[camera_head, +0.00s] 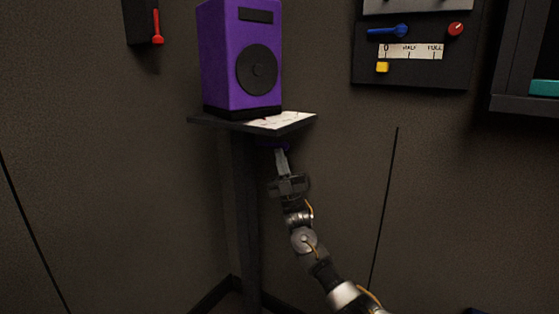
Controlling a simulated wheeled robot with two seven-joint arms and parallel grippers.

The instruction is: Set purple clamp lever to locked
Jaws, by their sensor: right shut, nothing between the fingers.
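My right gripper (281,152) reaches up from the lower right, its fingers shut just under the front edge of a small dark shelf (215,122). A small dark blue-purple piece (267,147) shows under the shelf beside the fingertips. It may be the purple clamp lever, but it is too dark and partly covered to tell its shape or setting. I cannot tell whether the fingers touch it. My left gripper is out of view.
A purple speaker box (225,60) stands on the shelf, above a dark post (246,210). A red lever (156,26) is on the left wall. A panel at right has a blue lever (385,31), red knob (455,29) and yellow slider (382,67).

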